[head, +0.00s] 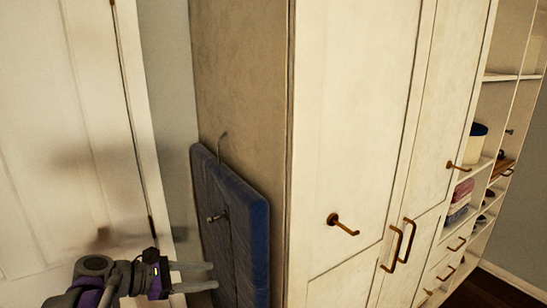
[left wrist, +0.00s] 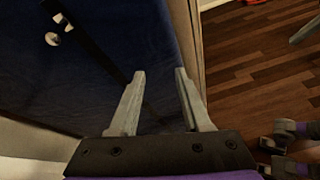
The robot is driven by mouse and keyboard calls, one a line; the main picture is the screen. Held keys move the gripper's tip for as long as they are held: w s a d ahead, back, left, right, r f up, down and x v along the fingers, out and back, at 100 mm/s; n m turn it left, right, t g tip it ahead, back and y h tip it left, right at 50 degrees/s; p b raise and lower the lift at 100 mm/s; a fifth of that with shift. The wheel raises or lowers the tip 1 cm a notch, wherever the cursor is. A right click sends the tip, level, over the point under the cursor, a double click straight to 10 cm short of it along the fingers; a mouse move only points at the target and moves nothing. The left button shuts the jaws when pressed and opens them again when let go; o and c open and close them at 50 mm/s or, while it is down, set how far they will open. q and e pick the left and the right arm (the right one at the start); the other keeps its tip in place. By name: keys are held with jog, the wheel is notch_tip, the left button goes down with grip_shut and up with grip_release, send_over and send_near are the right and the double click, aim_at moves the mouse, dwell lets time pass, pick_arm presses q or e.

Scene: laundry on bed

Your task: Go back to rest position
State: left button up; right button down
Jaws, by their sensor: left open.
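My left gripper (head: 213,276) is at the bottom left of the head view, its two grey fingers apart with nothing between them. It is beside the lower part of a blue padded board (head: 252,245) that hangs against the side of a wardrobe. In the left wrist view the open fingers (left wrist: 160,73) point toward the dark blue surface (left wrist: 120,40) of the board. I cannot tell whether they touch it.
The tall cream wardrobe (head: 345,120) with brass handles fills the middle. A white door (head: 60,130) is at the left. Open shelves (head: 483,155) with a few items stand at the right.

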pick_arm(q)
jog(key=s+d+f+m+g+y, duration=0.2)
jog(key=s+d+f+m+y, duration=0.2)
jog(key=s+f+m, duration=0.4)
jog(key=s+a+f+m+y, duration=0.4)
jog(key=s+f+m+y, duration=0.3)
jog(key=s+f+m, duration=0.4)
jog(key=s+m, duration=0.2)
jog(key=s, duration=0.2)
jog(key=shift+s+f, duration=0.35)
jog(key=shift+a, duration=0.1)
dwell(1.1)
